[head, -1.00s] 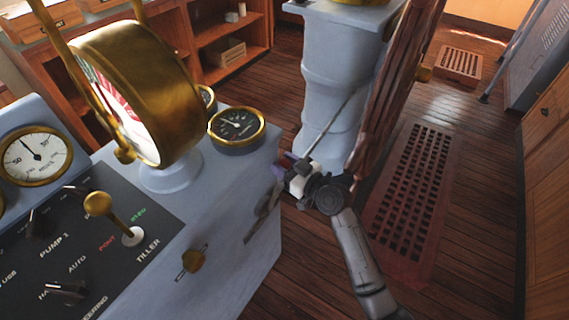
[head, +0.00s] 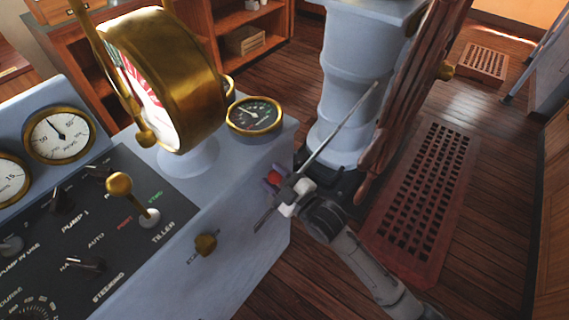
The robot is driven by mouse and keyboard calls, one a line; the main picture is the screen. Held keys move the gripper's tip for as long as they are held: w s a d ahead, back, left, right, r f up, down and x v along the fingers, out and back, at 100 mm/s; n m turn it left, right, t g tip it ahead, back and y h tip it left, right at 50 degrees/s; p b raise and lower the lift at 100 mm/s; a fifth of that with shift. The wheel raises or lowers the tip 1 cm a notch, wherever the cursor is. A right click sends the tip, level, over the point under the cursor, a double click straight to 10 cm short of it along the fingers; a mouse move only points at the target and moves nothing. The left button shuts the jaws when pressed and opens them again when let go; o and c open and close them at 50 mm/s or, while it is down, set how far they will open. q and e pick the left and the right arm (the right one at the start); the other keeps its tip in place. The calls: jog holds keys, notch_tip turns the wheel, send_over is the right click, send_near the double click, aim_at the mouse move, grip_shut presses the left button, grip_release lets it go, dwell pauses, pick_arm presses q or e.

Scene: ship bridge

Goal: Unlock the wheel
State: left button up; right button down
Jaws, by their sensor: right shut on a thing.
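The wooden wheel (head: 402,95) shows nearly edge-on beside the pale blue-grey pedestal (head: 358,75). A thin silver rod (head: 342,124) slants in front of the pedestal, down to my right gripper (head: 276,186). The gripper is between the pedestal and the console's right side. It is shut on a small red thing (head: 274,177), which looks like a knob; the fingers partly hide it. I cannot tell for certain whether the rod and the red thing are joined. My left gripper is not in view.
The console (head: 228,225) fills the lower left, with a brass-cased instrument (head: 185,75), gauges and a tiller lever (head: 120,187). A red floor grating (head: 425,200) lies right of the pedestal. Shelves (head: 250,25) stand at the back. Open wooden floor lies between console and pedestal.

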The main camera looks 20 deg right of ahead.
jog(key=a+n, duration=0.1)
jog(key=s+a+f+n, duration=0.1)
jog(key=s+a+n, duration=0.1)
jog(key=n, duration=0.1)
jog(key=shift+s+a+f+y, duration=0.15)
jog(key=shift+s+f+y, duration=0.15)
jog(key=shift+y, duration=0.1)
jog(key=shift+s+a+f+n, duration=0.3)
jog(key=shift+a+n, duration=0.1)
jog(key=shift+n, duration=0.1)
jog(key=shift+a+f, duration=0.1)
jog(key=shift+s+f+n, duration=0.1)
jog(key=shift+n, duration=0.2)
jog(key=c, duration=1)
grip_release()
jog(key=o, duration=0.3)
jog(key=shift+o, duration=0.2)
send_near(251, 189)
jog(key=v, duration=0.7)
jog(key=shift+f+b, duration=0.25)
jog(key=shift+b, duration=0.2)
